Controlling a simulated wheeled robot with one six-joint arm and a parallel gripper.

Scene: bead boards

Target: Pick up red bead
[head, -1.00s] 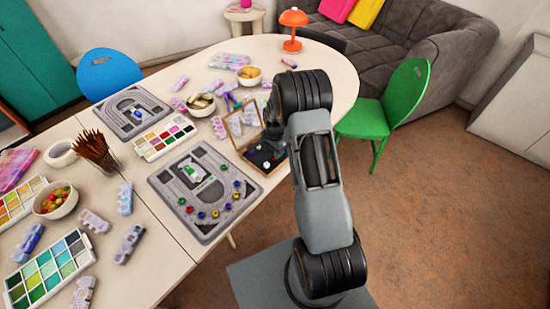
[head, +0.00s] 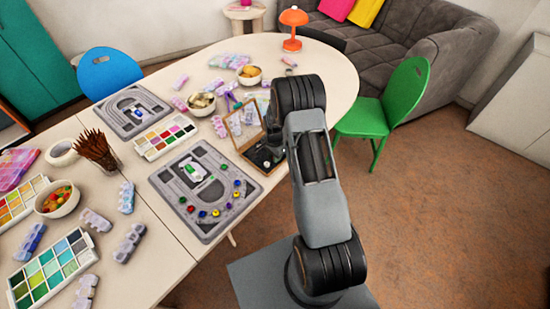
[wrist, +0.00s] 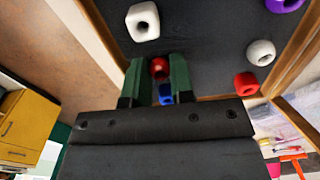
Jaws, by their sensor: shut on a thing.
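In the wrist view, a red bead (wrist: 158,67) sits between the two green fingertips of my gripper (wrist: 159,70), which is shut on it. A blue bead (wrist: 166,94) shows just below it between the fingers, partly hidden. Another red bead (wrist: 246,83) lies to the right, near the wooden rim of the dark-lined box (wrist: 205,50). In the head view, the open wooden box (head: 238,142) stands on the table, and my arm hides part of it. The fingertips and the held bead cannot be made out there.
White beads (wrist: 142,21) (wrist: 261,52) and a purple bead (wrist: 284,4) lie in the box around my gripper. In the head view, a grey bead board (head: 212,222) with several coloured beads is left of the box. A green chair (head: 395,105) is at the right.

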